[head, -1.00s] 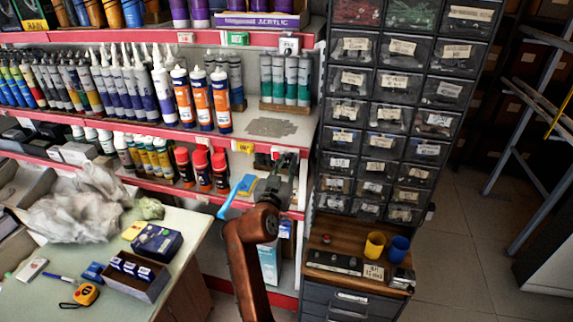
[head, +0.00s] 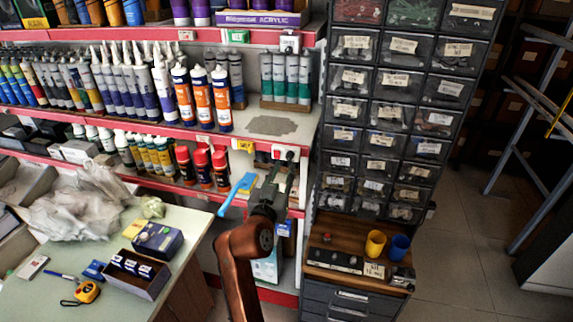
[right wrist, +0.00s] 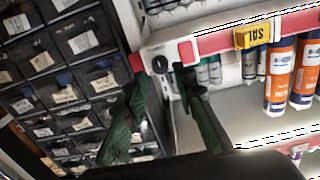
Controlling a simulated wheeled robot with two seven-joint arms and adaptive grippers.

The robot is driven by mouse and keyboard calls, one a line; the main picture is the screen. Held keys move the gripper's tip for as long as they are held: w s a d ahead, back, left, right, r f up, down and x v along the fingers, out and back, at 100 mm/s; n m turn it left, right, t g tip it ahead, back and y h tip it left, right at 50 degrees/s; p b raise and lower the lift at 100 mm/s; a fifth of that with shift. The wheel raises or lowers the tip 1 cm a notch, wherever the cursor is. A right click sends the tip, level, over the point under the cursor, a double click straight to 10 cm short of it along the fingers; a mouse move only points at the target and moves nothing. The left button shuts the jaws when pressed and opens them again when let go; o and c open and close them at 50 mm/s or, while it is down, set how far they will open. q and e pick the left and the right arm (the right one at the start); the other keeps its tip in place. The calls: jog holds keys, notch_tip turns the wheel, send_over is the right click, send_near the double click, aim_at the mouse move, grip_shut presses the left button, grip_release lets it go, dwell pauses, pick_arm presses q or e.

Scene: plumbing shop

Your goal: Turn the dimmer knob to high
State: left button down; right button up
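A small round black knob (head: 290,155) sits on a white plate at the right end of the middle shelf's red edge. It is probably the dimmer knob, and it also shows in the right wrist view (right wrist: 160,64). No level marking on it can be read. My right gripper (head: 281,168) is just below and in front of it. In the right wrist view its two dark green fingers (right wrist: 161,76) are spread apart, with the knob appearing between their tips. No contact is visible. My left gripper is not in view.
A drawer cabinet (head: 385,115) stands close right of the knob. Orange-and-white tubes (head: 221,98) and red-capped cans (head: 203,168) fill the shelves to the left. A small control box (head: 335,261) and cups are on the wooden top.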

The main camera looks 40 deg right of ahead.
jog(key=v, duration=0.2)
jog(key=shift+s+a, duration=0.2)
jog(key=shift+a, duration=0.05)
dwell(0.3)
